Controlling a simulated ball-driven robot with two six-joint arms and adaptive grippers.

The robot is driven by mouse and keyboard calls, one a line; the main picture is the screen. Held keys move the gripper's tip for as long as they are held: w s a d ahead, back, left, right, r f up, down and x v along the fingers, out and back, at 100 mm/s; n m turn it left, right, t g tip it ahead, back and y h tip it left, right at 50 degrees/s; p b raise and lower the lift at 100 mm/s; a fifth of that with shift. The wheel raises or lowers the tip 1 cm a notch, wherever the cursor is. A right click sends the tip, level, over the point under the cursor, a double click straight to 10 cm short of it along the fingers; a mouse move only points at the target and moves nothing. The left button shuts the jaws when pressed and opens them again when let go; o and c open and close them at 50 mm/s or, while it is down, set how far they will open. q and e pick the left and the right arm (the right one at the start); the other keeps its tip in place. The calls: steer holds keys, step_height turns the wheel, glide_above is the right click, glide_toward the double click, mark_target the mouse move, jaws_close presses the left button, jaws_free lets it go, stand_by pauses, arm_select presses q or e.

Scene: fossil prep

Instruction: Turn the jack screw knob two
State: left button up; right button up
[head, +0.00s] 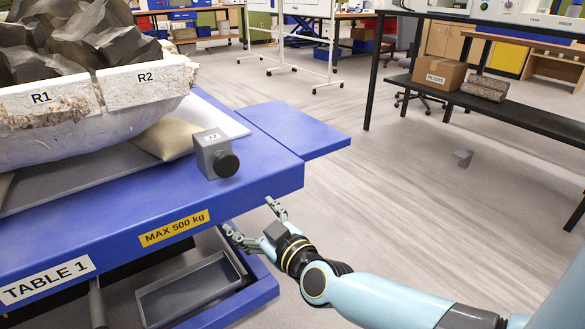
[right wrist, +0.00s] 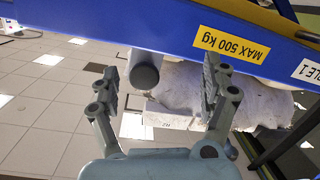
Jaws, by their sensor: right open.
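The jack screw J2 is a small grey block (head: 209,150) marked "J2" on the blue table's right corner area, with a round dark knob (head: 227,165) facing the front. My right gripper (head: 250,218) is open and empty, just off the table's front edge, lower and to the right of the knob in the head view. In the right wrist view, which is upside down, the knob (right wrist: 145,72) shows as a grey cylinder between the two spread fingers (right wrist: 160,80), beyond the tips. I see no contact. My left gripper is out of view.
The blue table (head: 262,183) carries a large plaster-jacketed fossil (head: 110,125) marked R1 and R2, and a tan sandbag (head: 166,139). A grey tray (head: 190,288) sits below. A dark bench (head: 525,112) stands at the right. The floor between is mostly clear.

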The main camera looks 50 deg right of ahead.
steer(key=s+a+f+g+y, duration=0.1)
steer(key=s+f+g, duration=0.1)
steer(key=s+f, duration=0.4)
steer(key=s+f+g+y, duration=0.1)
steer(key=s+f+g, duration=0.2)
steer(key=f, duration=1)
steer(key=s, duration=0.3)
steer(key=shift+a+g+p, duration=0.3)
steer(key=shift+a, duration=0.1)
stand_by(1.2)
steer(key=s+f+g, duration=0.3)
steer(key=s+f, duration=0.2)
steer(key=s, duration=0.6)
steer(key=s+f+g, duration=0.3)
steer(key=s+f, duration=0.3)
steer(key=s, duration=0.5)
steer(key=s+f+g, duration=0.4)
steer(key=s+f, duration=0.1)
steer(key=s, duration=0.7)
steer(key=shift+f+m, duration=0.15)
steer(key=shift+m, duration=0.25)
steer(key=shift+c, duration=0.4)
